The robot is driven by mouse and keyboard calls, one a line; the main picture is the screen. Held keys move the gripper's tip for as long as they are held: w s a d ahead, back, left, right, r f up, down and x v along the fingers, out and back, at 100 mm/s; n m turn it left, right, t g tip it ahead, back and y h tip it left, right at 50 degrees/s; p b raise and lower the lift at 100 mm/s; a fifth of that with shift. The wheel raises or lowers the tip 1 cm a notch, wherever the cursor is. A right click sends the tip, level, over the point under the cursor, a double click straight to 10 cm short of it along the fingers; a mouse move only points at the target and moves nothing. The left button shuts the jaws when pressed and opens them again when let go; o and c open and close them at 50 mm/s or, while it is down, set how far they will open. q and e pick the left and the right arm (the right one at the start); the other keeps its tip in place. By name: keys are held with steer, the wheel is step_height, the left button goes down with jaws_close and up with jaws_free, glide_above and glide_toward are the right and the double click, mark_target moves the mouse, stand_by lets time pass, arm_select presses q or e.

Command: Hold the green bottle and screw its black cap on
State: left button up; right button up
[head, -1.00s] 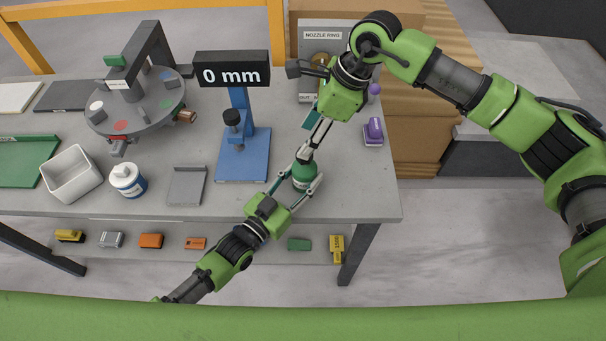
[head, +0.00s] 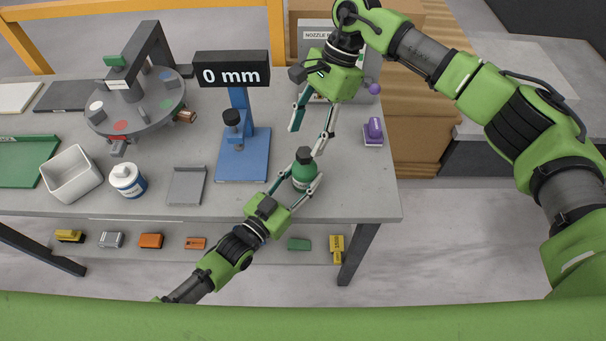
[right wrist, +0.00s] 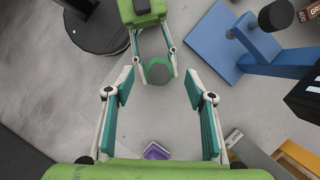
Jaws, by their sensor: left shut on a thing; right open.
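My left gripper (head: 295,188) is shut around the bottle from the front. My right gripper (head: 311,140) is open and empty, above and behind the bottle, its fingers spread apart from the cap.
A blue stand (head: 243,160) with a "0 mm" display is left of the bottle. A purple object (head: 374,131) lies to the right, near the slab's edge.

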mark_target(306, 151)
steer(key=shift+f, duration=0.1)
steer(key=shift+f, duration=2.5)
steer(key=c, duration=1.4)
